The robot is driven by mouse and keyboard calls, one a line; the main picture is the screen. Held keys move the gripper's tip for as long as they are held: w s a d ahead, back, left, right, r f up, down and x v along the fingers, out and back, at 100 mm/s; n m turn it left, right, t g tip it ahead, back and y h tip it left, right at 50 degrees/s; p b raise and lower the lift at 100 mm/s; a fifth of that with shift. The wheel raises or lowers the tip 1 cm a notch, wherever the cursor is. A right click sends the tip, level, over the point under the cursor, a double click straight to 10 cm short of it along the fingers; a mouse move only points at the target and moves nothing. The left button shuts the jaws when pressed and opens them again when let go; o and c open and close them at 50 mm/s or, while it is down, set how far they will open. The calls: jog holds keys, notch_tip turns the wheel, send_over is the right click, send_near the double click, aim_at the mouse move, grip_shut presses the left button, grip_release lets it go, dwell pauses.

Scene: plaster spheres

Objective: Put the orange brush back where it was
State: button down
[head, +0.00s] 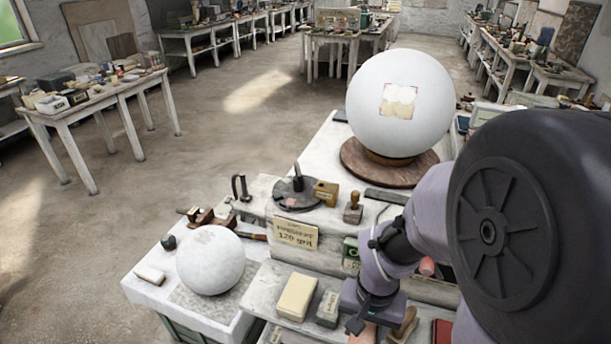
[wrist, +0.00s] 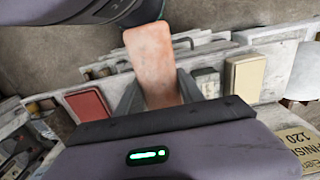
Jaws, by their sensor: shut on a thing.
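My gripper (head: 374,322) is low over the front shelf of the workbench in the head view. In the wrist view, my gripper (wrist: 158,92) is shut on the orange brush (wrist: 153,58), a flat pinkish-orange piece standing out between the two fingers. In the head view only a small part of the orange brush (head: 361,335) shows below the gripper at the bottom edge. Its lower end and any bristles are hidden, and I cannot tell whether it touches the shelf.
On the shelf are a cream block (head: 296,297), a grey-green block (head: 328,310) and a red block (head: 443,332); the red block (wrist: 88,103) also shows in the wrist view. A small sphere (head: 210,260) and a large sphere (head: 400,110) stand left and behind.

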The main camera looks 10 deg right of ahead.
jog(key=w+d, duration=0.1)
jog(key=w, duration=0.1)
jog(key=w+d+f, duration=0.1)
jog(key=w+d, duration=0.1)
jog(key=w+d+f+b, duration=0.1)
jog(key=w, duration=0.2)
jog(key=shift+d, duration=0.4)
jog(key=shift+w+f+b, duration=0.15)
jog(key=shift+f+b, duration=1.35)
jog(key=shift+f, duration=1.55)
jog(key=c, duration=0.7)
grip_release()
jog(key=shift+r, duration=0.1)
jog(key=shift+r, duration=0.1)
